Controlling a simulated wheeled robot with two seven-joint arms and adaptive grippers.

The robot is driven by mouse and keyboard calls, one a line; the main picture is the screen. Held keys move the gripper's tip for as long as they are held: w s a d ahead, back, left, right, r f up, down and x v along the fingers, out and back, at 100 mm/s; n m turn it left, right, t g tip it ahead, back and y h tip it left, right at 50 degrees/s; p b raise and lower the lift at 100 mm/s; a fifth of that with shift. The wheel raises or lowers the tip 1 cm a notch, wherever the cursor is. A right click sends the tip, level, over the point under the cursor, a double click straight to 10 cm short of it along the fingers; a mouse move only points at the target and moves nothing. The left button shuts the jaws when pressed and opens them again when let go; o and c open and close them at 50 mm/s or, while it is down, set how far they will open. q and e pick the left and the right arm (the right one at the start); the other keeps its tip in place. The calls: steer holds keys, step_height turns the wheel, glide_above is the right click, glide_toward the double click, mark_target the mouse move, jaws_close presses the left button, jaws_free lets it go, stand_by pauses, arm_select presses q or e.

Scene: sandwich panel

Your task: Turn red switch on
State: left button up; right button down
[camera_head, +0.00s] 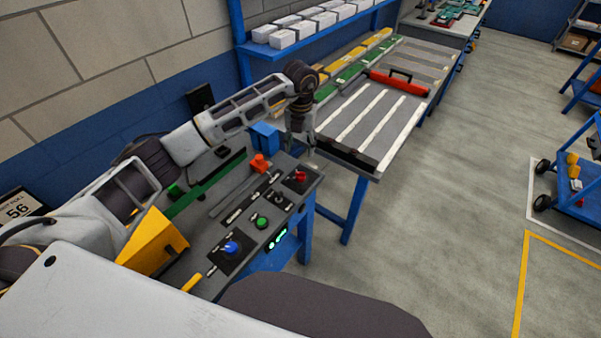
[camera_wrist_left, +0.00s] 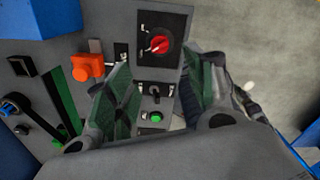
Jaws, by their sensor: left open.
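The red switch (camera_head: 300,176) is a round red knob on a black plate at the far right end of the grey control panel. In the left wrist view the red switch (camera_wrist_left: 157,45) shows ahead of the fingers, with a pale pointer on it. My left gripper (camera_head: 301,150) hangs just above and behind the switch in the head view, fingers pointing down. In the left wrist view my left gripper (camera_wrist_left: 160,90) is open with its green-padded fingers spread and nothing between them. The fingers are apart from the switch. My right gripper is not in view.
The panel also holds a black toggle (camera_head: 278,198), a green button (camera_head: 262,222) and a blue knob (camera_head: 231,247). An orange block (camera_head: 259,163) stands behind them. A yellow box (camera_head: 150,245) is at left. A slatted table (camera_head: 380,115) stands beyond.

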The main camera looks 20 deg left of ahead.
mark_target(300, 173)
arm_select(q)
step_height(300, 173, down, 12)
steer(key=shift+f+p, duration=0.1)
steer(key=shift+p, duration=0.85)
steer(key=shift+f, duration=0.8)
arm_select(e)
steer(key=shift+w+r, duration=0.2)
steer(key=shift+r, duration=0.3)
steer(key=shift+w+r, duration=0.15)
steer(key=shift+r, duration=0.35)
arm_select(q)
steer(key=shift+c, duration=0.2)
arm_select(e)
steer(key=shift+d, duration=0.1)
arm_select(q)
steer(key=c, duration=1)
